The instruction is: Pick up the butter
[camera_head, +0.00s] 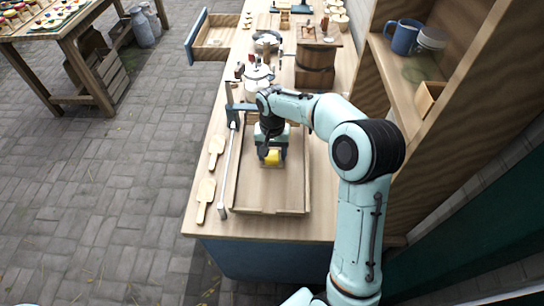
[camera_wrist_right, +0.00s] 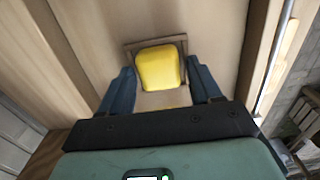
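The butter is a yellow block (camera_head: 273,158) in the wooden tray (camera_head: 268,195) on the counter. In the right wrist view the butter (camera_wrist_right: 160,70) lies on a small wooden piece (camera_wrist_right: 163,100) with a raised brown edge behind it. My right gripper (camera_head: 271,153) points down over the butter and partly covers it in the head view. In the wrist view its two dark fingers (camera_wrist_right: 162,78) are spread apart, one on each side of the butter, with gaps visible. Whether they are level with the butter is hard to tell. My left gripper is not in view.
A metal bar (camera_head: 229,165) runs along the tray's left side, with two wooden paddles (camera_head: 206,192) beyond it. A white pot (camera_head: 258,78) and a wooden bucket (camera_head: 315,66) stand behind. A shelf with a blue mug (camera_head: 403,38) rises on the right.

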